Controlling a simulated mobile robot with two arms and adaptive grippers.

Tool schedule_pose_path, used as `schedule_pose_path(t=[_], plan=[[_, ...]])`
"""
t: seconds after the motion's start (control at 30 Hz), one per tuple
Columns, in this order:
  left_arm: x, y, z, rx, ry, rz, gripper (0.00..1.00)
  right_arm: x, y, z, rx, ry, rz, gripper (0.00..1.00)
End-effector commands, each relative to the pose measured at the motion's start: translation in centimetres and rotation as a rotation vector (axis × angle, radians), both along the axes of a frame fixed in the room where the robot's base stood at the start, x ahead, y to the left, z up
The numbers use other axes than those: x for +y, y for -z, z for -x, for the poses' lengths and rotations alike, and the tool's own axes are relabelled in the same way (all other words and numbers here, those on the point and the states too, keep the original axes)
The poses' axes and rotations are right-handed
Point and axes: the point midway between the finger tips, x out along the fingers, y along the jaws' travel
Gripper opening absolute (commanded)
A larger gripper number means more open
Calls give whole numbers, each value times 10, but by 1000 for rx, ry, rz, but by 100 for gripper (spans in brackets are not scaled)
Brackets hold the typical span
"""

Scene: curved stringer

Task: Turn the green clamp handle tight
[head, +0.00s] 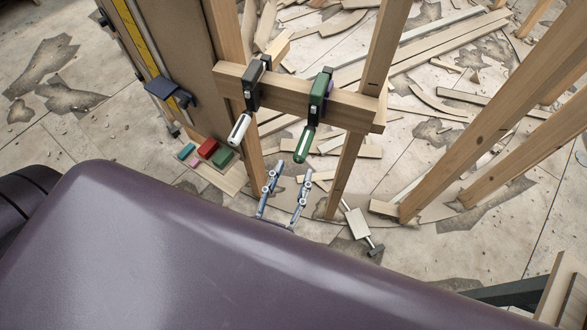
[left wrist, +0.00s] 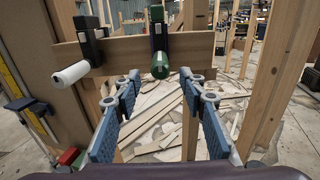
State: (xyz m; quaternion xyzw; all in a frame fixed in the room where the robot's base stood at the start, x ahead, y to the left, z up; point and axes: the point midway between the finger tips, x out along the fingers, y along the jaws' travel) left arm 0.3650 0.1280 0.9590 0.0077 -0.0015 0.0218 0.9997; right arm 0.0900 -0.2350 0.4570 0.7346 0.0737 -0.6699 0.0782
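The green clamp (head: 318,98) is fixed on a horizontal wooden board (head: 285,92). Its green handle (head: 304,146) hangs down in front of the board. In the left wrist view the green handle (left wrist: 160,65) points towards the camera, above and between my finger tips. My left gripper (head: 288,170) is open and empty, below the handle and apart from it. It also shows in the left wrist view (left wrist: 159,80), with its two blue-padded fingers spread wide. My right gripper does not show in either view.
A black clamp (head: 252,85) with a white handle (head: 239,129) sits on the same board to the left. Upright wooden posts (head: 362,100) stand around. Coloured blocks (head: 207,149) lie at the left. Wood scraps and a mallet-like tool (head: 357,222) lie on the cracked floor.

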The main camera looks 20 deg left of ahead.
Motion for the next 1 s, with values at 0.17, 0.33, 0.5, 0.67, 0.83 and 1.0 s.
schedule_pose_path(t=[0.17, 0.33, 0.5, 0.67, 0.83, 1.0], plan=[[0, 0, 0, 0, 0, 0, 38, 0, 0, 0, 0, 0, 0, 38], [-1, 2, 13, 3, 0, -1, 38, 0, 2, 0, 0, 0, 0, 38], [-1, 1, 30, 3, 1, -1, 38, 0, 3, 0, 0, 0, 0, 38], [-2, 1, 46, 3, 1, 0, 38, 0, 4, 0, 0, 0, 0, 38], [-3, 1, 60, 2, 1, -1, 38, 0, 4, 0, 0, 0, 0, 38], [-3, 0, 65, 0, 0, 0, 38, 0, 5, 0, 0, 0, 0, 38]])
